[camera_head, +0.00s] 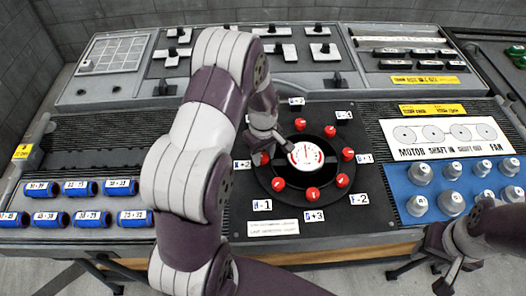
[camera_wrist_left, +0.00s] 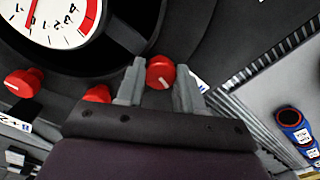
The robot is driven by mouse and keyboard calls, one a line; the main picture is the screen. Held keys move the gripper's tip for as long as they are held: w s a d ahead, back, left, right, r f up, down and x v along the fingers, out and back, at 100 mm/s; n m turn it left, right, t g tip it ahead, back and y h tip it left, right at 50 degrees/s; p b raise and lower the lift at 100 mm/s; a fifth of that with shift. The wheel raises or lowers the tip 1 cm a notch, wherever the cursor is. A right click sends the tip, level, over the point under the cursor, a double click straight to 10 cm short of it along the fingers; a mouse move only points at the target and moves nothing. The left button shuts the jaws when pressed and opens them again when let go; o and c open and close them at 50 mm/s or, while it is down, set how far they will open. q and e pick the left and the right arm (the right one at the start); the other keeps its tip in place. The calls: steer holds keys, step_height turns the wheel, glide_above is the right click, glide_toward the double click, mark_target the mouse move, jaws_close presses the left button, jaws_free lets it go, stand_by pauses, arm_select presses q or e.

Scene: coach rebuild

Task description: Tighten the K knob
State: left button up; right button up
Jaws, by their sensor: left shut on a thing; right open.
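A round black dial plate (camera_head: 335,187) carries a white gauge (camera_head: 306,155) with several red knobs around it, such as one at the lower left (camera_head: 278,184) and one at the bottom (camera_head: 313,194). My left gripper (camera_head: 264,146) reaches down to the plate's left side and partly hides a red knob (camera_head: 265,159) there. In the left wrist view, my left gripper (camera_wrist_left: 160,82) is shut on a red knob (camera_wrist_left: 160,72) with a white pointer line. The letters on the labels are too small to read surely, so I cannot tell which is K. My right gripper (camera_head: 447,262) is open and empty at the lower right.
A tray of blue cylinders (camera_head: 81,188) lies left. Silver knobs (camera_head: 420,173) stand on a blue panel at right, below a white motor-shaft-fan plate (camera_head: 447,137). My left arm covers the centre-left of the console. Small white labels ring the dial.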

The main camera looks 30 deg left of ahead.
mark_target(263, 156)
arm_select(q)
steer(key=m+p, duration=0.1)
steer(key=m, duration=0.2)
steer(key=shift+r+m, duration=0.1)
steer(key=shift+m, duration=0.3)
steer(key=m+p, duration=0.1)
steer(key=m, duration=0.2)
steer(key=shift+m, duration=0.3)
steer(key=m, duration=0.3)
steer(key=shift+m+p, duration=0.6)
steer(key=shift+m, duration=1.5)
steer(key=o, duration=1)
steer(key=shift+o, duration=0.2)
step_height(263, 156, up, 13)
steer(key=b, duration=0.1)
steer(key=shift+f, duration=0.2)
